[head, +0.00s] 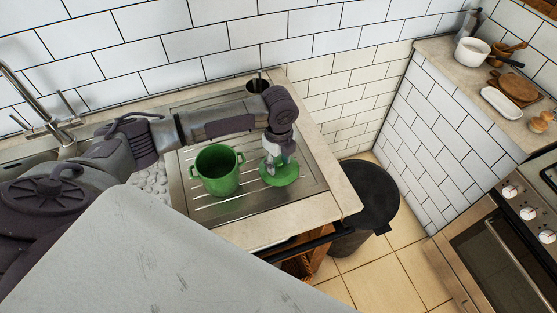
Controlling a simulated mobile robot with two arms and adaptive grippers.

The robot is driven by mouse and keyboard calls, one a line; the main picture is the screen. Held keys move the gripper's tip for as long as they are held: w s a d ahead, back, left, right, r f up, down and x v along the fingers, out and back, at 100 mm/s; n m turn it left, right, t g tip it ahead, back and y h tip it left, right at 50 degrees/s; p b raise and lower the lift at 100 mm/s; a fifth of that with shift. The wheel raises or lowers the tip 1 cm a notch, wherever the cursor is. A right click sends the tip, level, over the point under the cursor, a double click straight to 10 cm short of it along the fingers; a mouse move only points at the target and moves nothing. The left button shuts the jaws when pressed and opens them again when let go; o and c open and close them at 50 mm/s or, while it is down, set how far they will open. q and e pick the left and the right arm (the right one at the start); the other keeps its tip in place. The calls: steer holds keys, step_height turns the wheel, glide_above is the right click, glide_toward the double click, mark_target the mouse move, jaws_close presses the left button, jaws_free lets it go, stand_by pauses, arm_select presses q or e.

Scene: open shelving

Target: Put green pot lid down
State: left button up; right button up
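A green pot (217,171) with two side handles stands upright and uncovered on the metal draining board (224,207). A flat, round green lid (284,174) is just right of the pot, at or very near the draining board's surface; I cannot tell whether it touches. My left gripper (274,166) points down over the middle of the lid, with its fingertips at the lid's centre. The lid's knob is hidden by the fingers, and whether they are closed on it is not clear. My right gripper is not in view.
A sink with a tap (38,108) is at the left. A small dark cup (258,85) stands behind my arm by the tiled wall. A dark round bin (364,194) is on the floor right of the counter. The draining board's front right part is clear.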

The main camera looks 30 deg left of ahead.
mark_target(279, 162)
arm_select(q)
steer(key=shift+r, duration=0.1)
steer(key=shift+r, duration=0.3)
step_height(279, 162, up, 12)
steer(key=b, duration=0.2)
steer(key=shift+f, duration=0.2)
steer(key=shift+f, duration=0.1)
